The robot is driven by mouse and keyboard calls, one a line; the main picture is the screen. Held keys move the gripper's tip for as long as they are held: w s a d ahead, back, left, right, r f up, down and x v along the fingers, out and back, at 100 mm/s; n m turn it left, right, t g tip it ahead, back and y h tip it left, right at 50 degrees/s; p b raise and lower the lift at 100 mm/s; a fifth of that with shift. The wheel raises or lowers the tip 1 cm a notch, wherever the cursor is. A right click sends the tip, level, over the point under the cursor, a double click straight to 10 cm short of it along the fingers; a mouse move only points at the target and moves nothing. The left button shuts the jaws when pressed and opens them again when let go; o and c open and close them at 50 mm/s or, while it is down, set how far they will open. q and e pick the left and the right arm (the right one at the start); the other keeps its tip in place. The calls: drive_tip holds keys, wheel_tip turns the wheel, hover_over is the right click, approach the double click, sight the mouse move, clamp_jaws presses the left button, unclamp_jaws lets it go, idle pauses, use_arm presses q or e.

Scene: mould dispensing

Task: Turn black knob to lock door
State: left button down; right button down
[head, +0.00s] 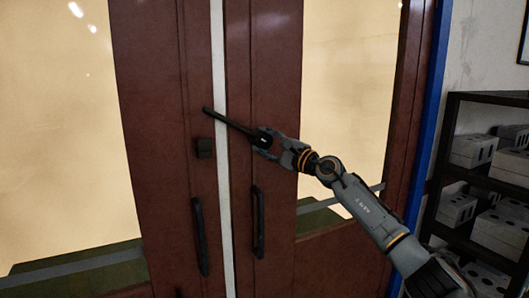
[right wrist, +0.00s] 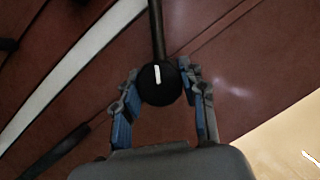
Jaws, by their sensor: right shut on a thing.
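The round black knob (right wrist: 158,84) has a white mark on its face and sits between the two fingers of my right gripper (right wrist: 158,92) in the right wrist view. In the head view my right gripper (head: 264,142) is shut on the knob (head: 262,136) on the right door (head: 276,60). A long dark bar (head: 229,121) runs from the knob up and left across the pale gap, tilted, with its far end over the left door (head: 150,90). A small black block (head: 204,148) on the left door is below that end, apart from it. My left gripper is out of view.
Two black vertical handles, left (head: 200,237) and right (head: 258,222), stand out from the doors below the knob. A dark shelf (head: 465,148) with grey blocks (head: 475,150) stands at the right, beyond the blue frame edge (head: 432,110).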

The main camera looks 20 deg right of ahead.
drive_tip(key=n+g+b, duration=0.1)
drive_tip(key=n, duration=0.2)
drive_tip(key=shift+b, duration=0.3)
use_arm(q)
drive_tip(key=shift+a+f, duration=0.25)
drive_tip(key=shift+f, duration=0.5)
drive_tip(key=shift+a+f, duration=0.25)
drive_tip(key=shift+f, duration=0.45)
use_arm(e)
drive_tip(key=shift+n+g, duration=0.7)
drive_tip(key=shift+n, duration=0.8)
drive_tip(key=c, duration=0.7)
unclamp_jaws()
drive_tip(key=shift+c, duration=0.2)
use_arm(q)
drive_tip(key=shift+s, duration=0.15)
use_arm(e)
drive_tip(key=shift+s+d, duration=0.15)
drive_tip(key=shift+s, duration=0.1)
drive_tip(key=v, duration=1.1)
drive_tip(key=shift+s, duration=0.2)
